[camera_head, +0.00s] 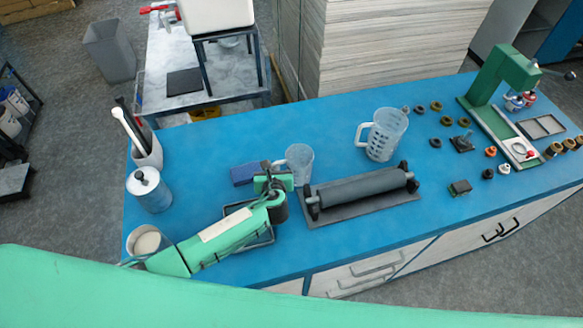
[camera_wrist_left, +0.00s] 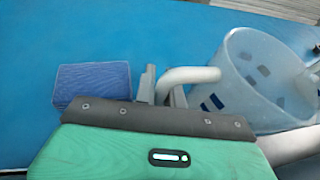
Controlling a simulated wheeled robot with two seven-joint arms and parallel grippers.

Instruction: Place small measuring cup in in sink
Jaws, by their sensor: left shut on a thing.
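The small measuring cup (camera_head: 300,160) is a clear jug with a handle, upright at the middle of the blue bench, left of the roller. My left gripper (camera_head: 274,168) is at its handle side. In the left wrist view the gripper (camera_wrist_left: 164,88) is shut on the handle of the cup (camera_wrist_left: 255,75), whose blue marks show. Whether the cup's base touches the bench is unclear. My right gripper is not in view. I cannot make out a sink in these views.
A blue block (camera_head: 243,174) lies left of the cup, also in the wrist view (camera_wrist_left: 92,82). The dark roller (camera_head: 360,187) is close on the right. A larger measuring jug (camera_head: 383,135) stands beyond it. A metal canister (camera_head: 150,190) stands at left. The bench's far middle is clear.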

